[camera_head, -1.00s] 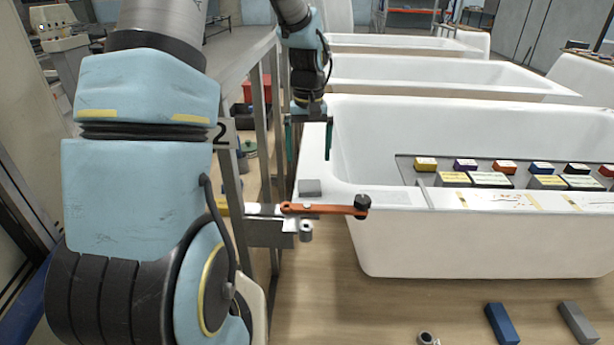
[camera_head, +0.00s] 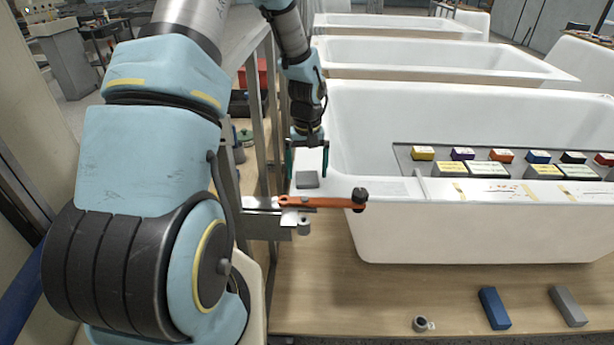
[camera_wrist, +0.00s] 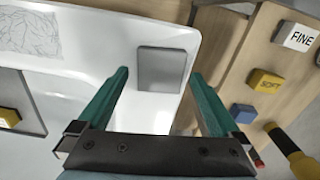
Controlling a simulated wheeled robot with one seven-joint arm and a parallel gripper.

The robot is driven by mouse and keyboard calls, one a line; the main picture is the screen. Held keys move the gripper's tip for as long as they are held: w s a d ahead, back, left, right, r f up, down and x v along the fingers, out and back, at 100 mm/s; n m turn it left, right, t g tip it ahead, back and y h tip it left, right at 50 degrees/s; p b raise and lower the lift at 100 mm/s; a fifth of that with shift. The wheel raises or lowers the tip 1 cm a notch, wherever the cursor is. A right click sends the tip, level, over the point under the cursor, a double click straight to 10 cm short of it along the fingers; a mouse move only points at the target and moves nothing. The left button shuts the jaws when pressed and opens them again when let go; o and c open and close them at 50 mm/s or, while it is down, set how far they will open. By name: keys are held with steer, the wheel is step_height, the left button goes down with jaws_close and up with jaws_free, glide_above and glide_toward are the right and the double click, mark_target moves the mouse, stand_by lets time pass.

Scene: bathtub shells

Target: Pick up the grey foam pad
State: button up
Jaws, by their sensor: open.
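The grey foam pad (camera_head: 307,179) is a small flat block lying on the left rim corner of the nearest white bathtub shell (camera_head: 460,222). In the wrist view the pad (camera_wrist: 161,69) lies on the white rim, just beyond and between the fingertips. My gripper (camera_head: 307,160) has two green fingers and is open and empty. It points down over the rim, close to the pad, with a finger to each side. In the wrist view my gripper (camera_wrist: 160,78) shows its fingers well apart. I cannot tell the exact height of the fingertips above the rim.
An orange bar with a black knob (camera_head: 325,203) is clamped at the rim corner, just in front of the pad. A metal frame stands left of the tub. A tray with coloured blocks (camera_head: 405,160) lies in the tub.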

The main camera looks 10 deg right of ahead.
steer(key=shift+f, duration=0.65)
steer(key=shift+c, duration=0.4)
steer(key=c, duration=1.1)
steer(key=shift+c, duration=0.2)
